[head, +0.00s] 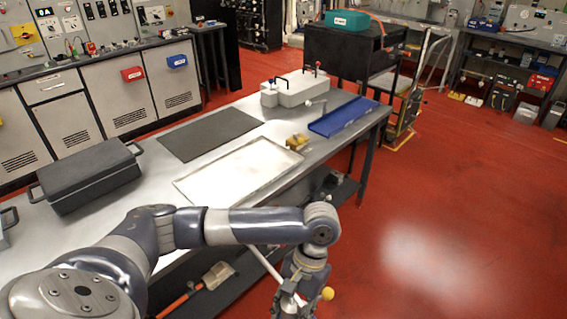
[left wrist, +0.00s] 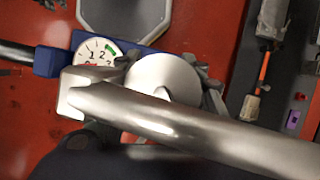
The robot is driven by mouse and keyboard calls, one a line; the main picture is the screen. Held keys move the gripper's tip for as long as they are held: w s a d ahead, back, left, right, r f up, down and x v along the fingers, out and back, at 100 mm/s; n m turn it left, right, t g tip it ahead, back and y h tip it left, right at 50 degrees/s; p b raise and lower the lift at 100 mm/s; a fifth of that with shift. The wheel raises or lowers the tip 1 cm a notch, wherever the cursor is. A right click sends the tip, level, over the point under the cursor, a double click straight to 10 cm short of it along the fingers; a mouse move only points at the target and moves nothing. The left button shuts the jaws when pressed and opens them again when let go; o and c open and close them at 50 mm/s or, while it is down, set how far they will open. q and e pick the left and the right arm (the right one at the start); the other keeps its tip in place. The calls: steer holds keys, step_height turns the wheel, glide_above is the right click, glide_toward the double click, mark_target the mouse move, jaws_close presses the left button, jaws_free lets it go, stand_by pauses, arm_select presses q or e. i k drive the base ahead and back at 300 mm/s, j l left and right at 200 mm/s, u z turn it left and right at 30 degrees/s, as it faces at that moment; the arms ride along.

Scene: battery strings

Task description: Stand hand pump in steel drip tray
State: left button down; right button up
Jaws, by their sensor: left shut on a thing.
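The steel drip tray (head: 240,170) lies flat on the workbench, shallow and empty. My left gripper (head: 301,290) is beyond the bench's front edge, over the red floor, at the bottom of the head view. It is shut on the hand pump, whose pale rod (head: 264,263) slants beside the gripper. A yellow ball (head: 328,293) shows close by. In the left wrist view the pump (left wrist: 180,122) shows a shiny steel tube, a round dial gauge (left wrist: 98,52) and blue parts. The pump's lower part is out of the head view. My right gripper is not in view.
A dark mat (head: 210,132) lies behind the tray, and a grey lidded case (head: 90,178) stands left. A yellowish object (head: 297,142) and a blue tray (head: 343,117) are on the right, with a grey block unit (head: 300,89) behind. The lower shelf holds tools.

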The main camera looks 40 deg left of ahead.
mark_target(236, 175)
steer(key=i+z, duration=0.15)
steer(key=i, duration=0.8)
steer(key=i+l+u, duration=0.1)
steer(key=i+u, duration=0.2)
steer(key=i, duration=0.2)
steer(key=i+l+u, duration=0.3)
steer(key=i, duration=0.15)
steer(key=i+l+u, duration=0.15)
steer(key=u, duration=0.25)
steer(key=i+l+u, duration=0.3)
steer(key=u, duration=0.15)
steer(key=i+l+u, duration=0.25)
steer(key=u, duration=0.15)
steer(key=i+l+u, duration=0.15)
steer(key=l+u, duration=1)
steer(key=l, duration=0.3)
steer(key=i, duration=0.05)
